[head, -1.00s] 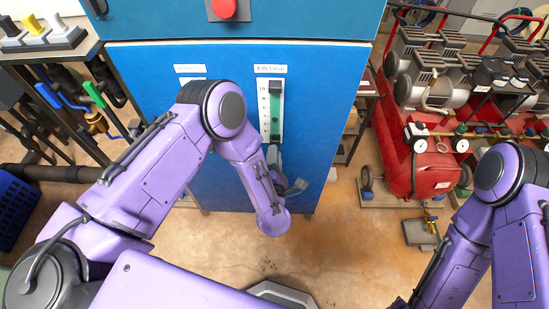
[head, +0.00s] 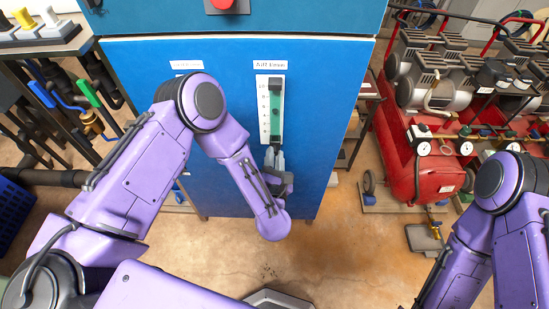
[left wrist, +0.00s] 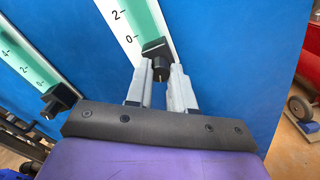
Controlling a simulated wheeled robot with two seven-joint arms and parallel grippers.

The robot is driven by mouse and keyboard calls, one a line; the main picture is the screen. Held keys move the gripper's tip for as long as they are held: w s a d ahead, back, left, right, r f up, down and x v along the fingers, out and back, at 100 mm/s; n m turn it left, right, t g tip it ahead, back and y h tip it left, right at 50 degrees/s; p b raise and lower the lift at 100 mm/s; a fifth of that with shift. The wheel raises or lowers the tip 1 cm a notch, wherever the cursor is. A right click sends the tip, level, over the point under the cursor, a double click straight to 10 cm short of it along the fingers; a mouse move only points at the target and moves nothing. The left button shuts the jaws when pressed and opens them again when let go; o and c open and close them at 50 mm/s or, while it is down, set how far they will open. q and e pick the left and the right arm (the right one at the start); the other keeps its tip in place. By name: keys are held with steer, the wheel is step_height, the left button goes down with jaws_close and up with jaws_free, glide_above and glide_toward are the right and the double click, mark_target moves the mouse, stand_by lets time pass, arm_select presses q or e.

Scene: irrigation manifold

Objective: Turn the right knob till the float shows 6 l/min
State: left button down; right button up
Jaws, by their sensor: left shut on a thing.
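The right flow gauge (head: 263,108) is a white scale with a green tube on the blue cabinet front, numbered from 0 at the bottom to 10 at the top. A small dark mark shows inside the tube, but its exact reading is too small to tell. The right knob (left wrist: 155,48) is black and sits just below the 0 mark. My left gripper (left wrist: 168,75) is shut on this knob, with a grey finger on either side; it also shows below the gauge in the head view (head: 274,156). My right gripper is out of view.
The left gauge's black knob (left wrist: 58,98) is close beside my left gripper. A red emergency button (head: 228,5) is above on the cabinet. Red compressors (head: 425,165) stand at right; pipes with blue and green valve handles (head: 88,92) are at left.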

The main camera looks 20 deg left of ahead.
arm_select(q)
steer(key=shift+f, duration=0.1)
stand_by(0.3)
steer(key=c, duration=1)
jaws_free()
steer(key=shift+a, duration=0.1)
steer(key=b+v, duration=0.2)
steer(key=v, duration=0.8)
steer(key=shift+s, duration=0.3)
